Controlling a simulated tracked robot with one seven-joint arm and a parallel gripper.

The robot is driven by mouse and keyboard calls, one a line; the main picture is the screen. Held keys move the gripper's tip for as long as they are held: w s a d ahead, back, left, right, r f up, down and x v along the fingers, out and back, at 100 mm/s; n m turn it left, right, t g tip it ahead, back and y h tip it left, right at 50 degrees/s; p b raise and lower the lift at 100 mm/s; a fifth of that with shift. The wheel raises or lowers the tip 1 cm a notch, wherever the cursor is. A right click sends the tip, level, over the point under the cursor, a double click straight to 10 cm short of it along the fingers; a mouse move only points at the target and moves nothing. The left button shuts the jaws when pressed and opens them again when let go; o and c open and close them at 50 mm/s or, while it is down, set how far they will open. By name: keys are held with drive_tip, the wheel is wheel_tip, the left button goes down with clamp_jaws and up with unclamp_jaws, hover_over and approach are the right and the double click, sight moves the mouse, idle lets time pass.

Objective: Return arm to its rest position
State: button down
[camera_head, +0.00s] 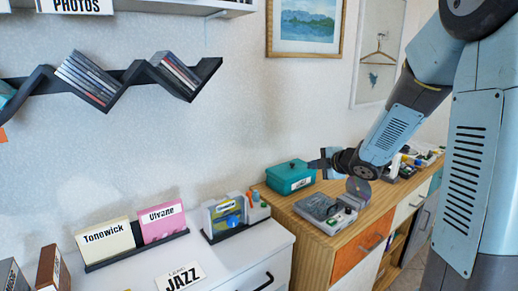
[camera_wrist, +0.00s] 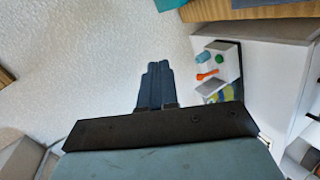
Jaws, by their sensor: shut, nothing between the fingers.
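My arm comes in from the right in the head view, bent at the elbow and reaching left over the wooden cabinet. My gripper (camera_head: 322,163) is at its end, beside and just above the teal box (camera_head: 290,177). In the wrist view my gripper (camera_wrist: 157,75) has its dark fingers together with nothing between them. The wrist view looks past the fingers at the pale wall and a white organizer with small coloured items (camera_wrist: 216,72).
A wooden cabinet (camera_head: 318,237) holds a grey device (camera_head: 325,213) under my forearm. A white cabinet (camera_head: 235,262) carries the Tonewick (camera_head: 105,238) and Ulvane (camera_head: 160,221) boxes. A black zigzag shelf (camera_head: 135,72) with discs hangs on the wall, left of a framed picture (camera_head: 309,27).

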drive_tip(key=s+d+r+m+h, duration=0.8)
drive_tip(key=s+r+m, duration=0.1)
drive_tip(key=s+m, duration=0.35)
drive_tip(key=s+a+m+g, duration=0.1)
drive_tip(key=s+m, duration=0.3)
drive_tip(key=s, duration=0.6)
drive_tip(key=s+a+m+g+y, duration=0.1)
drive_tip(key=s+m+g, duration=0.3)
drive_tip(key=s, duration=0.6)
drive_tip(key=shift+s+a+m+g, duration=0.3)
drive_tip(key=shift+s+a+m, duration=0.1)
drive_tip(key=shift+a+m, duration=0.35)
